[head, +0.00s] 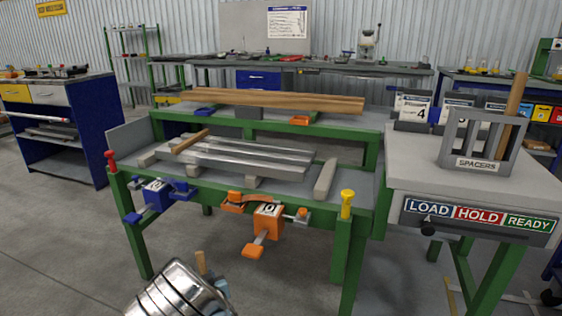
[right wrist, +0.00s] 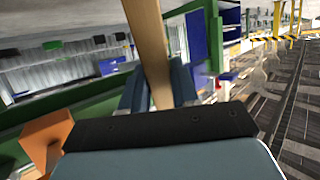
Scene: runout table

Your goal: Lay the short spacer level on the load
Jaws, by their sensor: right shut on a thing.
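The load (head: 255,158), a stack of grey metal bars, lies on supports on the green-framed runout table. One wooden spacer (head: 190,141) lies across its left end. My right gripper (right wrist: 156,88) is shut on another wooden spacer (right wrist: 148,40), which stands out from between its blue-grey fingers. In the head view this gripper (head: 218,286) is low at the bottom, in front of the table and below its top. The held spacer (head: 201,262) shows there as a small upright end, apart from the load; its full length is hidden. My left gripper is not in view.
A blue clamp (head: 158,195) and an orange clamp (head: 267,217) stick out from the table's front edge. Red and yellow knobbed posts stand at its front corners. A spacer rack (head: 478,140) with one tall wooden piece stands on the right bench. Long timbers (head: 280,101) lie behind.

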